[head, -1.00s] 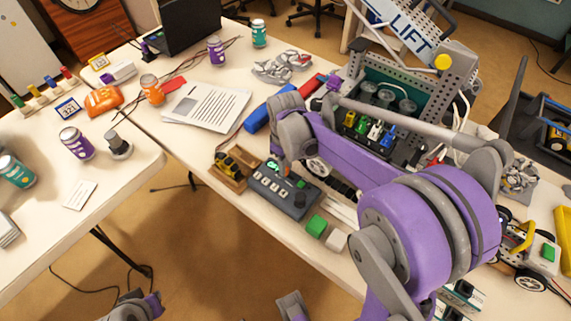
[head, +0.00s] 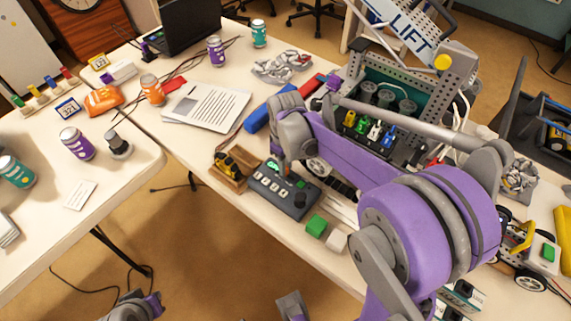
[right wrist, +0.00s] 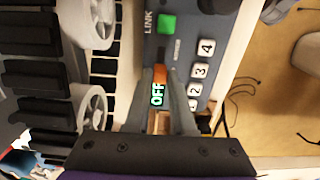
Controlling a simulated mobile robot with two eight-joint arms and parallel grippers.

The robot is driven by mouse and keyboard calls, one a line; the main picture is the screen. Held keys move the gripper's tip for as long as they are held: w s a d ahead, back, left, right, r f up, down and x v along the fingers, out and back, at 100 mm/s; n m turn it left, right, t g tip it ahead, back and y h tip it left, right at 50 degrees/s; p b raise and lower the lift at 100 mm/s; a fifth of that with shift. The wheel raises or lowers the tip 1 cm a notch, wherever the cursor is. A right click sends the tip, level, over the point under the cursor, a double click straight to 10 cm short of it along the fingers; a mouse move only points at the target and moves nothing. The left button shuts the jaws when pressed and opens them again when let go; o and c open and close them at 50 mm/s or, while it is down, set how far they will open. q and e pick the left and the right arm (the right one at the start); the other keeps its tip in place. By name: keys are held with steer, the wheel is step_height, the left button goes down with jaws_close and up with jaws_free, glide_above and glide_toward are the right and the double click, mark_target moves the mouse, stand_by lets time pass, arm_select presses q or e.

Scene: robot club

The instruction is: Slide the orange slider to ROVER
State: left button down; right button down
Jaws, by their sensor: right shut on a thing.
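The grey-blue control box (head: 285,204) lies on the near part of the long table, with numbered buttons along one side. In the right wrist view its panel (right wrist: 196,47) shows a green button, the word LINK and a lit display reading OFF. The orange slider (right wrist: 159,74) sits in a dark slot on that panel, between my right fingertips. My right gripper (right wrist: 160,80) is shut on it; in the head view the gripper (head: 281,168) is over the box, its fingertips partly hidden. The slot's small label is too blurred to read. My left gripper is not clearly seen.
A large wheeled robot (head: 404,97) stands close behind.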

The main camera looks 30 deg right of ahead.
mark_target(293, 179)
steer(key=shift+s+d, duration=0.3)
steer(key=shift+s, duration=0.3)
steer(key=shift+s+d, duration=0.25)
steer(key=shift+s, duration=0.35)
steer(key=c, duration=1)
jaws_free()
steer(key=shift+c, duration=0.2)
steer(key=shift+o, duration=1.4)
steer(key=shift+s, duration=0.1)
steer(key=shift+r, duration=0.1)
step_height(293, 179, up, 11)
steer(key=p, duration=0.1)
steer(key=shift+f, duration=0.2)
